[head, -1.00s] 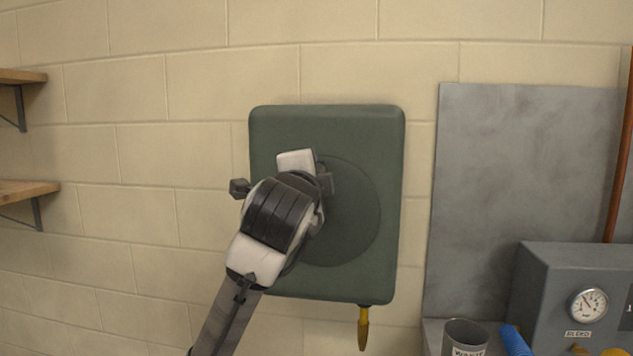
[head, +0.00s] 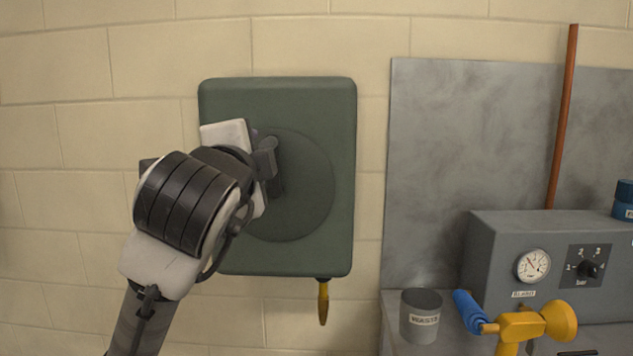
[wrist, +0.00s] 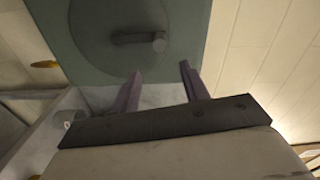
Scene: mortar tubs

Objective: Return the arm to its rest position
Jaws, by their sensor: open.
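My gripper (wrist: 160,90) is open, its two fingers apart with nothing between them in the wrist view. In the head view my arm reaches up from the lower left, in front of a green wall-mounted box (head: 320,100) with a round disc on its front. The wrist view shows the box (wrist: 190,25) beyond the fingertips, with a grey handle (wrist: 138,39) on the disc. The fingers look apart from the handle. In the head view my arm hides the left part of the disc, and the fingertips are hard to make out.
A yellow-tipped piece (head: 323,302) hangs below the box. At right are a grey panel (head: 470,130), a gauge unit (head: 490,235), a cup labelled WASTE (head: 421,318) and a yellow tool with a blue handle (head: 520,325). The wall left of the box is bare.

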